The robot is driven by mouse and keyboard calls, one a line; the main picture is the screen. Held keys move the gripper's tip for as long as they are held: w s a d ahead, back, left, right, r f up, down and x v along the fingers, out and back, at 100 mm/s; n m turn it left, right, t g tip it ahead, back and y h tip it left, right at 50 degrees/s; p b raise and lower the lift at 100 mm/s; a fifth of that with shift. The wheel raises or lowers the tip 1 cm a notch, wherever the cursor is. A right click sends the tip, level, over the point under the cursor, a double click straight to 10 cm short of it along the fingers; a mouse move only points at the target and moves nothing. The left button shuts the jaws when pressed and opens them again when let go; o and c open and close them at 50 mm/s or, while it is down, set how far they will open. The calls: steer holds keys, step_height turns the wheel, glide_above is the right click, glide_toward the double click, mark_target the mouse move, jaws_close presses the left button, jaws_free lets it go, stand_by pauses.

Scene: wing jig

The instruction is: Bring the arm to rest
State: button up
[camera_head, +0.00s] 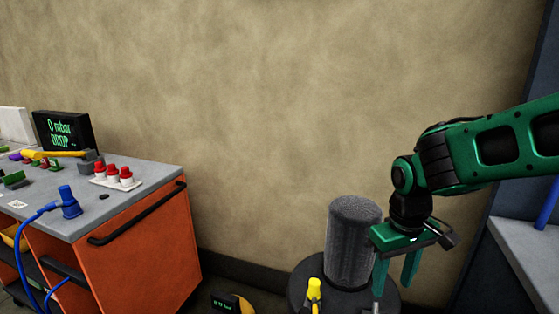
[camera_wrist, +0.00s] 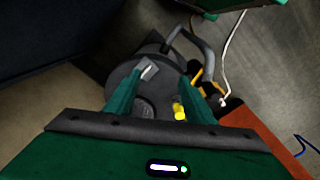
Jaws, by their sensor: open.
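My green arm (camera_head: 480,150) reaches in from the right in the head view, bent down at the wrist. My gripper (camera_head: 393,281) points downward with its two green fingers apart and nothing between them. It hangs in front of and above a dark round drum-like machine (camera_head: 303,283) with a grey textured cylinder (camera_head: 353,240) on top. In the wrist view my gripper (camera_wrist: 166,82) is open over the same machine (camera_wrist: 125,80). A yellow fitting (camera_head: 314,289) stands at the machine's front. It also shows in the wrist view (camera_wrist: 179,111), close by the right finger.
An orange cart (camera_head: 145,255) with a grey top stands at left, holding a black display (camera_head: 63,131), red-capped pieces (camera_head: 113,172) and a blue fitting (camera_head: 68,203) with a hose. A grey-blue bench (camera_head: 530,245) is at right. The wall ahead is bare.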

steer(key=s+d+r+m, duration=0.2)
steer(key=s+d+m, duration=0.7)
steer(key=s+d, duration=0.7)
steer(key=shift+s+r+y, duration=0.15)
steer(key=shift+s+y, duration=0.15)
steer(key=shift+s, duration=0.3)
steer(key=shift+d, duration=0.1)
steer(key=shift+w+f, duration=0.25)
steer(key=shift+w, duration=0.4)
